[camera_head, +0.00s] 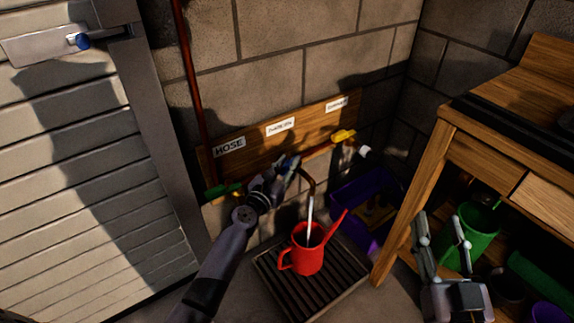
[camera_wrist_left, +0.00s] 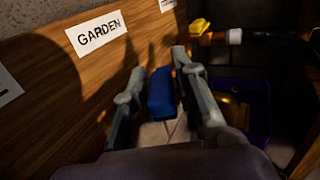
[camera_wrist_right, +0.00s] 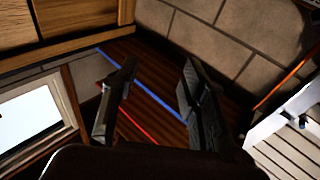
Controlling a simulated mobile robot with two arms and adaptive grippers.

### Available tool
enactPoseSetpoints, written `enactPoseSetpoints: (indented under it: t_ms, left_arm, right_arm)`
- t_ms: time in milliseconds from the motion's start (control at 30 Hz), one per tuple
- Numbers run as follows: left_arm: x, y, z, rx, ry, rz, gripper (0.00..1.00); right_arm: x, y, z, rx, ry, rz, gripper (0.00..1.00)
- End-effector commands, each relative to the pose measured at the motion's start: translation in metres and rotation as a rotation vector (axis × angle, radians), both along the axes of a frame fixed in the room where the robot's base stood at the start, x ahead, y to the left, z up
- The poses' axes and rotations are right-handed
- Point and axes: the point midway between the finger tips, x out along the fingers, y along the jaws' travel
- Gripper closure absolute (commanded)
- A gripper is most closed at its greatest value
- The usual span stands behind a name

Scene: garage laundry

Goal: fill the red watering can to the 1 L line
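The red watering can (camera_head: 306,261) stands upright on a dark floor grate, spout toward the right. A pale stream (camera_head: 310,216) runs down from the middle copper spout (camera_head: 307,180) into its open top. The level inside and the 1 L line cannot be made out. My left gripper (camera_head: 287,168) is at the middle tap, under the middle label. In the left wrist view its fingers stand apart either side of the blue tap handle (camera_wrist_left: 161,93), with gaps visible; the label GARDEN (camera_wrist_left: 97,32) is above. My right gripper (camera_head: 437,232) is open and empty, right of the can.
A green tap handle (camera_head: 222,190) is under the HOSE label (camera_head: 229,147); a yellow handle (camera_head: 343,136) is at the right tap. A purple bin (camera_head: 345,198) stands behind the can. A wooden workbench (camera_head: 415,190) with a green bucket (camera_head: 478,228) below is at right.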

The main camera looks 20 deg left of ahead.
Motion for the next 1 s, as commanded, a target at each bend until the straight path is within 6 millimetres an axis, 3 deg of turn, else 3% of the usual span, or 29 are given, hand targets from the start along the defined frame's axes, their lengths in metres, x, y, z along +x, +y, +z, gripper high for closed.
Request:
enactPoseSetpoints:
  t_ms: [333,900,1000]
  left_arm:
    - [0.0,0.0,0.0,0.0,0.0,0.0,1.0]
    - [-0.001,0.003,-0.001,0.001,0.001,-0.002,1.0]
    - [-0.003,0.012,-0.003,0.003,0.0,-0.01,1.0]
  right_arm:
    - [0.0,0.0,0.0,0.0,0.0,0.0,0.6]
    - [0.0,0.0,-0.001,0.001,-0.002,0.0,0.6]
    - [-0.002,0.002,0.011,0.019,-0.072,0.005,0.6]
